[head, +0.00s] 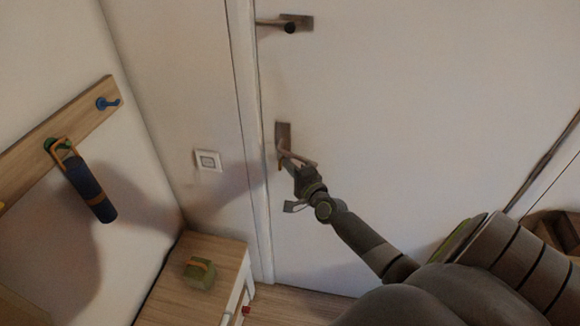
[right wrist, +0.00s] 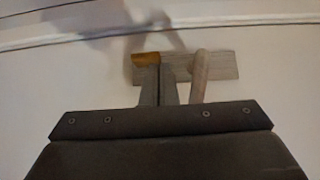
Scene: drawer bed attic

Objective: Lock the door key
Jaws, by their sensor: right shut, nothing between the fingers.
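The white door (head: 420,110) fills the middle and right of the head view. Its lower lock plate (head: 283,130) carries a lever handle (head: 304,158). A small orange-brown piece, apparently the key (head: 280,165), shows just below the handle's base. In the right wrist view the key (right wrist: 146,57) lies at the left end of the plate (right wrist: 226,66), with the handle (right wrist: 199,75) to its right. My right gripper (right wrist: 159,68) is shut and empty, its fingertips at the key's right edge and left of the handle. I cannot tell whether they touch the key. My left gripper is out of view.
An upper lever handle (head: 290,26) sits higher on the door. A light switch (head: 208,160) is on the wall to the left. A wooden cabinet (head: 170,292) bears a green box (head: 200,275). A blue bottle (head: 92,190) hangs from a wooden hook rail (head: 85,130).

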